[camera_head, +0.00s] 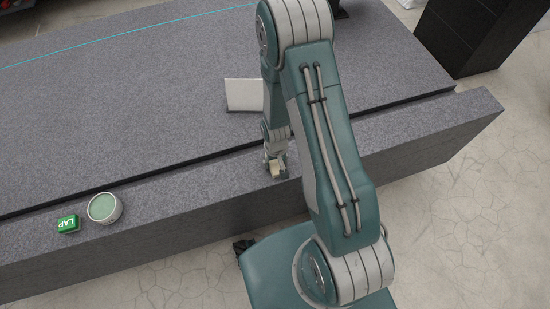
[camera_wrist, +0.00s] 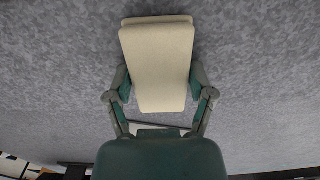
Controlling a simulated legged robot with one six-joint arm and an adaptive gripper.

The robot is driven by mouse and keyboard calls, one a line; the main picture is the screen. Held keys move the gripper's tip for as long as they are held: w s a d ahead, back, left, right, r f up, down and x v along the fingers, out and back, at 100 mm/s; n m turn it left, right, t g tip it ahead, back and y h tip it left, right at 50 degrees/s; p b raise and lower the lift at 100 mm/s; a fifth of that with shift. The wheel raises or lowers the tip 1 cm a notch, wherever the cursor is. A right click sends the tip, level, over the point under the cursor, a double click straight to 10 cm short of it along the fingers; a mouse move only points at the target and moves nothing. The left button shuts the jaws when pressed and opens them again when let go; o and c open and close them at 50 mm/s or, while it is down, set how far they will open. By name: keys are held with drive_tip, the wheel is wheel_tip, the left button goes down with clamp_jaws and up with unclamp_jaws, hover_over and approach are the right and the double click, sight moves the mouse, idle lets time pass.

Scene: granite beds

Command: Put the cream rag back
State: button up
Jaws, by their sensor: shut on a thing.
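The cream rag (camera_wrist: 158,62) is a folded, pale, block-like pad. In the wrist view it sits between the two fingers of my gripper (camera_wrist: 160,88), which is shut on it. In the head view my gripper (camera_head: 275,165) is low over the front ledge of the granite bed, and a small part of the rag (camera_head: 276,169) shows there. I cannot tell whether the rag touches the granite. A flat pale grey square (camera_head: 244,95) lies on the bed behind my gripper, partly hidden by my arm.
A green block marked LAP (camera_head: 68,224) and a round tub with a green top (camera_head: 104,208) stand on the ledge at left. A dark groove (camera_head: 160,172) separates ledge and bed top (camera_head: 140,110). A black cabinet (camera_head: 478,35) stands at back right.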

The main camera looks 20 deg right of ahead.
drive_tip(key=shift+a, duration=0.4)
drive_tip(key=o, duration=1)
drive_tip(key=shift+f, duration=0.1)
drive_tip(key=shift+o, duration=0.2)
drive_tip(key=shift+d, duration=0.15)
